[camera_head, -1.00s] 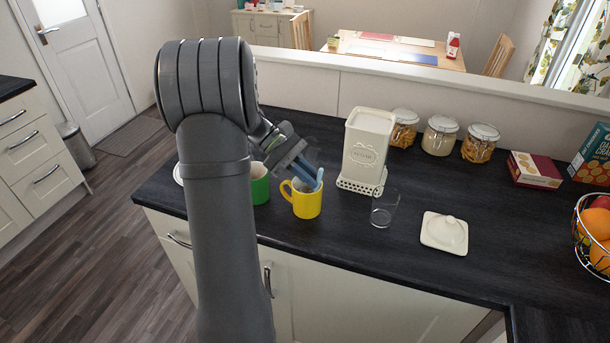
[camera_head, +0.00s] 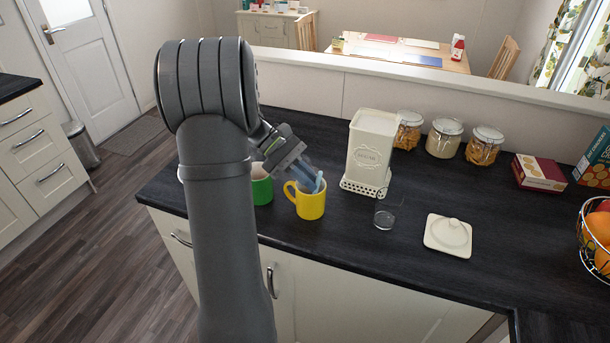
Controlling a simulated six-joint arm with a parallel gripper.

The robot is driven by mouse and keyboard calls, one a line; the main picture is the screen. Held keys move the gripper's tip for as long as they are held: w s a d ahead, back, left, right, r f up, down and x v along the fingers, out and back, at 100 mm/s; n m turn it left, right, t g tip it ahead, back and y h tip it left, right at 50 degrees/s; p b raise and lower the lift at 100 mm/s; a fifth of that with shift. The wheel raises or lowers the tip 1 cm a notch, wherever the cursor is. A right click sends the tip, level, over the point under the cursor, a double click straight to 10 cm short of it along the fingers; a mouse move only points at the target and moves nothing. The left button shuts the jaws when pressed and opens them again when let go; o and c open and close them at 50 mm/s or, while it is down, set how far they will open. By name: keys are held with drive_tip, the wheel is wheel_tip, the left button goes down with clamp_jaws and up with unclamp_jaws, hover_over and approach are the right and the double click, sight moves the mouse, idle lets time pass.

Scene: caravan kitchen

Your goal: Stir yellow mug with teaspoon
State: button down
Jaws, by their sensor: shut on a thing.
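The yellow mug (camera_head: 312,205) stands upright on the dark worktop, its handle to the left. My gripper (camera_head: 312,178) reaches down over the mug from the upper left, with its fingertips at or just inside the rim. It is shut on the teaspoon (camera_head: 319,180), of which only a light blue piece shows beside the fingers. The spoon's lower end is hidden inside the mug. The mug's contents cannot be seen.
A green mug (camera_head: 262,190) stands close left of the yellow mug, partly behind my arm. Jars (camera_head: 444,138) line the back.

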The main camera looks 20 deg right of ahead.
wheel_tip(320, 180, up, 12)
drive_tip(key=w, duration=0.1)
drive_tip(key=shift+d+r, duration=0.15)
drive_tip(key=shift+d, duration=0.15)
idle(2.2)
